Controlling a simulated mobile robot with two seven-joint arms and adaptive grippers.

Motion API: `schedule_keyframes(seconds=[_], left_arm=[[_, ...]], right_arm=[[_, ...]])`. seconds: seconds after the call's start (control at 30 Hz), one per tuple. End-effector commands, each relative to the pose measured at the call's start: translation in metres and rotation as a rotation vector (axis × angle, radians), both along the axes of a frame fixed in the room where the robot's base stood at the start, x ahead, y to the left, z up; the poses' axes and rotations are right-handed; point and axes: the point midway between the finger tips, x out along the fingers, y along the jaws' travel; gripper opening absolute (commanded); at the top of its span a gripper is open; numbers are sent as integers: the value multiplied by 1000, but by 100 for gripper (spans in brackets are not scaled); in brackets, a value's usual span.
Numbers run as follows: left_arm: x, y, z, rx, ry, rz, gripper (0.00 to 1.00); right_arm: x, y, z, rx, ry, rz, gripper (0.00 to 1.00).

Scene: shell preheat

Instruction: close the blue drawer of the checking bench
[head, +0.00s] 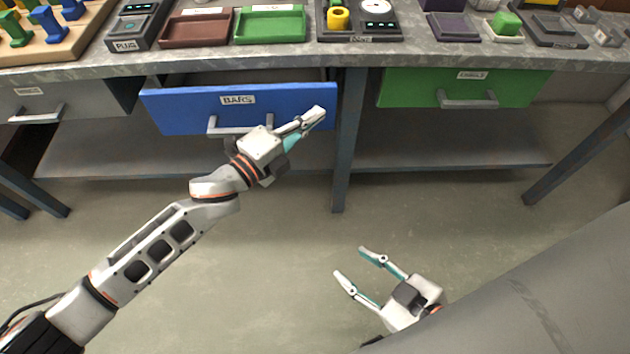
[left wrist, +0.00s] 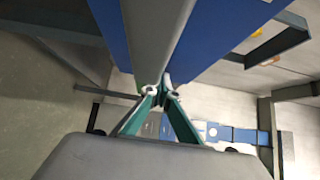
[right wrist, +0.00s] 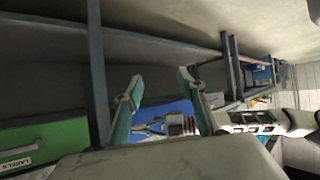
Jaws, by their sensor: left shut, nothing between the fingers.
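The blue drawer (head: 180,108), labelled BARS, sticks out from under the checking bench (head: 300,62), with a dark gap behind its front's top edge. Its grey handle (head: 212,126) is partly hidden by my left gripper (head: 318,113). That gripper is shut and empty, its tips in front of the drawer front's right end. In the left wrist view, the shut tips (left wrist: 164,86) are close to a grey bar with blue on both sides; I cannot tell whether they touch. My right gripper (head: 349,261) is open and empty, low over the floor. The blue drawer shows between its fingers in the right wrist view (right wrist: 172,108).
A green drawer (head: 410,88) is at the right and a grey drawer (head: 70,98) at the left. A bench leg (head: 346,150) stands just right of the blue drawer. Trays and devices cover the bench top. The floor (head: 250,260) in front is clear.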

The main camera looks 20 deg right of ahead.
Motion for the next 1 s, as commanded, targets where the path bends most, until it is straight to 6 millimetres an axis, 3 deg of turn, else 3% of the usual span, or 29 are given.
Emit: schedule_keyframes(seconds=[0.2,0.4,0.63,1.0], left_arm=[[41,-16,-6,2,6,1,0],[62,-24,-5,1,5,1,0],[71,-27,-2,1,2,2,0],[75,-26,2,1,-3,7,0]], right_arm=[[3,9,7,44,-12,-12,40],[11,15,16,74,-32,-23,40],[17,18,25,88,-54,-21,40],[14,17,21,80,-46,-17,40]])
